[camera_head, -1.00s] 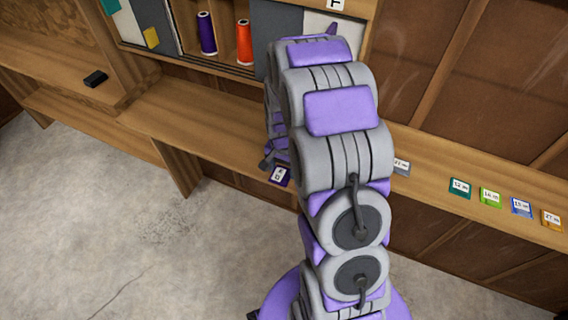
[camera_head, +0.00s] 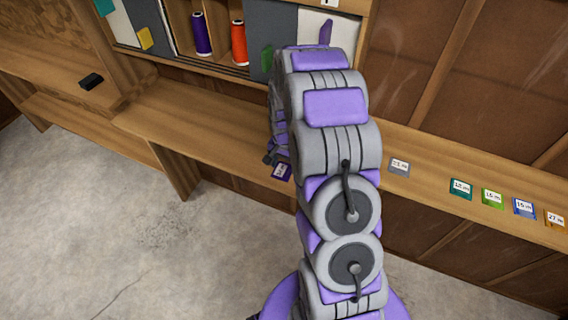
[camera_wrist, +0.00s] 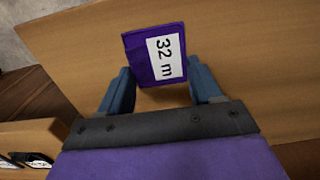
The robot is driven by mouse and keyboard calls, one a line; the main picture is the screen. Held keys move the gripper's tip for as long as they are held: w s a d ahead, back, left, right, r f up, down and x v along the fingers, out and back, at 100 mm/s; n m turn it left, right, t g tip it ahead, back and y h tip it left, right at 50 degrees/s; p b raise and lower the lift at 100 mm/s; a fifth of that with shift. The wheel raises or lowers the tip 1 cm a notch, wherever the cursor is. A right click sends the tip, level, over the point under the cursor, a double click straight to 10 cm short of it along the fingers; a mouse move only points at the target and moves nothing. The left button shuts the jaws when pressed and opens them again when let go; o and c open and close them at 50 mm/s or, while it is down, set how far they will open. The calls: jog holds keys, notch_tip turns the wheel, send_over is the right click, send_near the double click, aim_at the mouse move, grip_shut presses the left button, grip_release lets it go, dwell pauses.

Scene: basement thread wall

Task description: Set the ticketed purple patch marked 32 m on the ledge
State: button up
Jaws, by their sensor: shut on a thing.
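The purple patch (camera_wrist: 139,48) bears a white ticket reading "32 m". In the wrist view it sits between the two fingers of my gripper (camera_wrist: 158,90), which is shut on it. Behind it in that view is the wooden ledge (camera_wrist: 235,50); I cannot tell whether the patch touches it. In the head view the patch (camera_head: 282,171) shows at the front edge of the ledge (camera_head: 205,125), just left of my arm. My gripper (camera_head: 272,158) is mostly hidden there behind my arm.
Right of my arm on the ledge lie a grey patch (camera_head: 399,167), a teal patch (camera_head: 460,189), a green patch (camera_head: 492,198), a blue patch (camera_head: 523,207) and an orange patch (camera_head: 554,218). Purple (camera_head: 201,34) and orange (camera_head: 239,43) spools stand in the shelf. A black object (camera_head: 91,81) lies left.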

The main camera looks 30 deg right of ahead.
aim_at(284, 169)
jog(key=o, duration=0.7)
jog(key=shift+d+f, duration=0.1)
jog(key=o, duration=0.3)
jog(key=shift+a, duration=0.25)
jog(key=shift+w+d+r, duration=0.1)
jog(key=shift+d+r, duration=0.05)
jog(key=shift+r, duration=0.55)
notch_tip(284, 169, up, 11)
jog(key=p, duration=0.3)
jog(key=s+a+r+n, duration=0.3)
jog(key=s+a+r, duration=0.3)
jog(key=s+r, duration=0.1)
jog(key=s+a+r+n, duration=0.2)
jog(key=s+a, duration=0.1)
jog(key=s, duration=0.5)
jog(key=s+a+r+n+g, duration=0.1)
jog(key=s+a+r+n, duration=0.1)
jog(key=s, duration=0.7)
jog(key=s+a+r+n, duration=0.3)
jog(key=s, duration=0.6)
jog(key=shift+a+g, duration=0.3)
jog(key=shift+g, duration=0.1)
